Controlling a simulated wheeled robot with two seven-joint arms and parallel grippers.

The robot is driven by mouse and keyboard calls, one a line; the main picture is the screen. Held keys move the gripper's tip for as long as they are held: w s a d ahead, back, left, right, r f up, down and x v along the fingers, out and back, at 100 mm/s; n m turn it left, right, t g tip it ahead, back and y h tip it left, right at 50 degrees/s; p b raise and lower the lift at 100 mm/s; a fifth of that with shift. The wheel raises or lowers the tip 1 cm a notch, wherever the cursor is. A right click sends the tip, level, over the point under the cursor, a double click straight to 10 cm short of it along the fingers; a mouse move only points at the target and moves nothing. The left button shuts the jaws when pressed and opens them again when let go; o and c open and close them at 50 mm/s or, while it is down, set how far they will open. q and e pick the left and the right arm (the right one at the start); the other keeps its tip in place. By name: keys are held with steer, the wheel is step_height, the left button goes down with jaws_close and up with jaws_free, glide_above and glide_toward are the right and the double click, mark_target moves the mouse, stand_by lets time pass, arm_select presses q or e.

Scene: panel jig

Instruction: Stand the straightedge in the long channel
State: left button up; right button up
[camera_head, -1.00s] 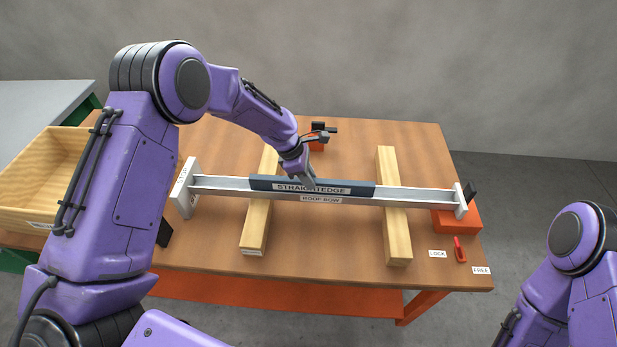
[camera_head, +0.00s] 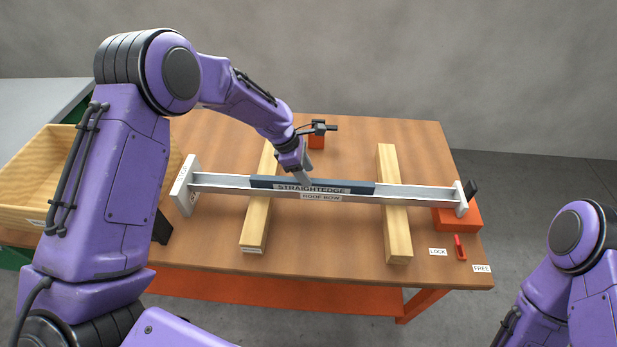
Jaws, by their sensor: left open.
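The straightedge (camera_head: 355,188) is a dark blue-grey bar with a "STRAIGHTEDGE" label on its front face. It lies lengthwise along the middle of the long silver channel (camera_head: 420,194), its top edge showing above the channel's front wall. It looks upright, but its lower part is hidden. My left gripper (camera_head: 304,178) is open, its fingertips at the top edge of the straightedge near its middle; the picture does not show clearly whether they touch it. My right arm shows at the right edge, with its gripper out of view.
Two wooden beams (camera_head: 257,225) (camera_head: 397,235) support the channel, with white end plates (camera_head: 186,187) (camera_head: 461,198). A red lever (camera_head: 459,246) sits between LOCK and FREE labels at front right. A wooden crate (camera_head: 25,220) is at left.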

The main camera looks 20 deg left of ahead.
arm_select(q)
steer(key=v, duration=0.9)
steer(key=shift+r+b, duration=0.15)
steer(key=shift+b, duration=0.2)
steer(key=shift+s+a, duration=0.1)
